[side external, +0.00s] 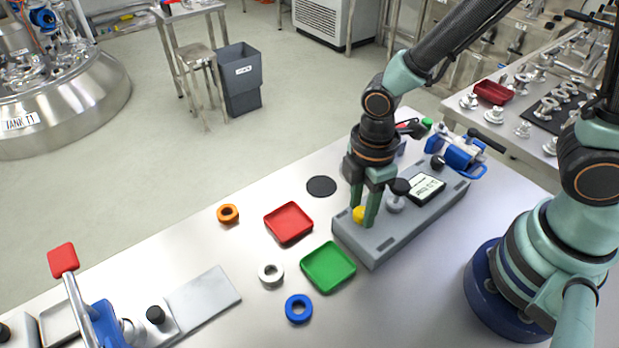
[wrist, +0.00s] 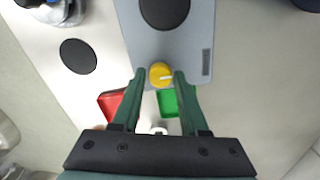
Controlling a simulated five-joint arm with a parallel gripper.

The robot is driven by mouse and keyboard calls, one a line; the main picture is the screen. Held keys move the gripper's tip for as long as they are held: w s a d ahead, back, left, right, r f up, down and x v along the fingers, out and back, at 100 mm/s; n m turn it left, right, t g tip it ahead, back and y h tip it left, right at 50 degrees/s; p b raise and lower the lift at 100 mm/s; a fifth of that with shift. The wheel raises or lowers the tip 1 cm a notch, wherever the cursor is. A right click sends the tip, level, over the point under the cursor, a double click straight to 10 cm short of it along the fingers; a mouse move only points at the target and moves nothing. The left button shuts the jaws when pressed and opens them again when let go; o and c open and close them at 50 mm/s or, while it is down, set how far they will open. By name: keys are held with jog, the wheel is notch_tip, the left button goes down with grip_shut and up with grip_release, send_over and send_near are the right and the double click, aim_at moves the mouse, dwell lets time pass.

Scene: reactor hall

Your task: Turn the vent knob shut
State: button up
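A yellow round knob (side external: 359,214) sits near the front left end of a grey panel block (side external: 384,245). I take it as the vent knob; no label naming it can be read. In the wrist view the yellow knob (wrist: 160,74) shows a short white mark pointing to the right. My gripper (side external: 364,215) points down with one finger on each side of the knob. In the wrist view my gripper (wrist: 160,76) looks open, its fingertips very close beside the knob; contact cannot be told. The near finger partly hides the knob in the side view.
The block also bears a black-topped knob (side external: 400,187) and a white label plate (side external: 427,189). A green tray (side external: 328,267), a red tray (side external: 289,223), a black disc (side external: 321,186) and orange (side external: 228,214), white (side external: 271,274) and blue (side external: 299,308) rings lie left of it.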

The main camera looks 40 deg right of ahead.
aim_at(362, 211)
jog(key=shift+o, duration=0.9)
jog(key=shift+r, duration=0.1)
notch_tip(362, 211, up, 12)
jog(key=w+d+r+m+t, duration=0.1)
jog(key=d+r+m+t, duration=0.1)
jog(key=d+m, duration=0.4)
jog(key=w+d+r+m+t, duration=0.1)
jog(key=d+r+m+t, duration=0.2)
jog(key=d+r+m, duration=0.2)
jog(key=d+m, duration=0.2)
jog(key=m, duration=0.2)
jog(key=shift+w+t, duration=0.25)
jog(key=shift+t, duration=0.05)
